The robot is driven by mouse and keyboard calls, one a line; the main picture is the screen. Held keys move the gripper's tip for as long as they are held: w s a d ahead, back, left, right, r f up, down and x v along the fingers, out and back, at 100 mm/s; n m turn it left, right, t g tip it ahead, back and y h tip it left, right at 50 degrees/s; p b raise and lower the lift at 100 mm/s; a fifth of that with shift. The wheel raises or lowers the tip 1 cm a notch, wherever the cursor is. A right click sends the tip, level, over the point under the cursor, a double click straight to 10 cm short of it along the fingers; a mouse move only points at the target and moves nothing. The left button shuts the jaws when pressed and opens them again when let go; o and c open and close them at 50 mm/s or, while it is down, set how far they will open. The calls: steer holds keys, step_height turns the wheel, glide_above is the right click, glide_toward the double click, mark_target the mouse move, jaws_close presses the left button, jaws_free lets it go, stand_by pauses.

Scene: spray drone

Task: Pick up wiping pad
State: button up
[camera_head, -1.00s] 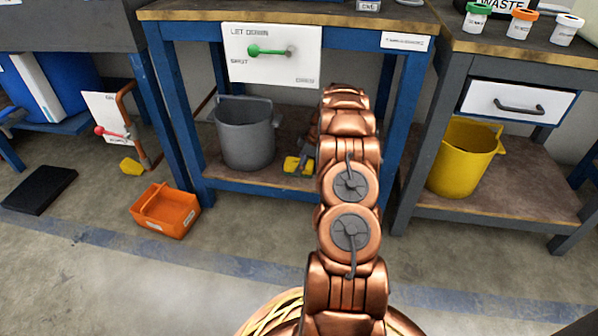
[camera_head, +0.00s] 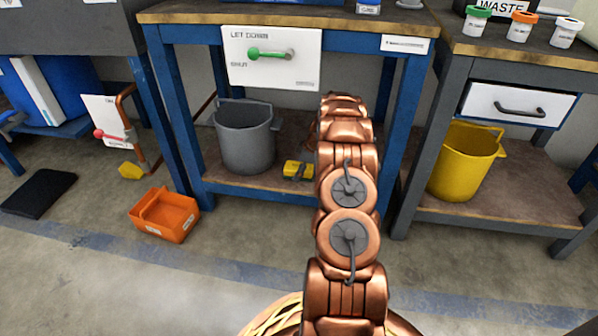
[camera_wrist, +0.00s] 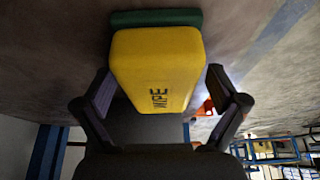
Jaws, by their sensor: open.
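The wiping pad (camera_wrist: 155,70) is a yellow block marked WIPE with a green strip (camera_wrist: 155,18) at its far edge. It fills the middle of the wrist view. My gripper (camera_wrist: 160,92) is open, one dark finger on each side of the pad, with small gaps visible. I cannot tell how deep the pad is between the fingertips. In the head view, a small yellow block (camera_head: 298,170) lies on the bench's lower shelf, just left of my arm, and looks like the same pad. My gripper is hidden behind my arm there.
A grey bucket (camera_head: 245,135) stands on the shelf left of the yellow block. The blue bench legs (camera_head: 400,140) flank the shelf opening. An orange crate (camera_head: 165,213) sits on the floor, and a yellow bucket (camera_head: 464,165) stands on the right shelf.

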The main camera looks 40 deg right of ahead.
steer(key=c, duration=1.3)
steer(key=shift+r, duration=0.1)
